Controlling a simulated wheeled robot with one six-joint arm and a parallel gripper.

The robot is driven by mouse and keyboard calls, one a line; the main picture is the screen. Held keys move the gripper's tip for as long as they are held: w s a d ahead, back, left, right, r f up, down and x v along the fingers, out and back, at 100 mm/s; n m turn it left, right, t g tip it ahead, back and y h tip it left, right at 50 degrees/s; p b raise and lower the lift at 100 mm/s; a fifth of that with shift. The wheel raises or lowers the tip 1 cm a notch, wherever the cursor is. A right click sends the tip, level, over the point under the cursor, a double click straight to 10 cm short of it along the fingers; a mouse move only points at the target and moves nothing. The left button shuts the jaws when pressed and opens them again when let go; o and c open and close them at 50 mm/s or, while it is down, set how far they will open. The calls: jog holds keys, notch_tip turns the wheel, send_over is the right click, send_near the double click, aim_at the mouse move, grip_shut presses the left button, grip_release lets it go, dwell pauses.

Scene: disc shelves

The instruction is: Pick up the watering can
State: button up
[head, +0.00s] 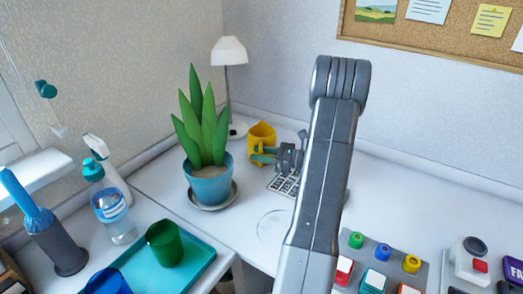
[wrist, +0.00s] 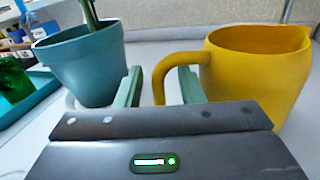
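The yellow watering can (head: 263,132) stands on the white desk in the head view, just behind my gripper (head: 259,154). In the wrist view the can (wrist: 262,68) fills the upper right, with its handle pointing left. The two green fingers of my gripper (wrist: 160,85) are apart. The handle shows in the gap between them, with space visible on its left side. The right finger overlaps the can's left side in the picture; I cannot tell whether it touches. The lower handle is partly hidden by the gripper body.
A teal plant pot (wrist: 82,62) stands close to the left of my gripper; its plant (head: 205,125) is tall. A white lamp (head: 229,52) stands behind. A teal tray (head: 195,262), a bottle (head: 112,212) and a button panel (head: 385,262) are nearer me.

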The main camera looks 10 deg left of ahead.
grip_shut()
jog(key=shift+r, duration=0.2)
dwell(0.3)
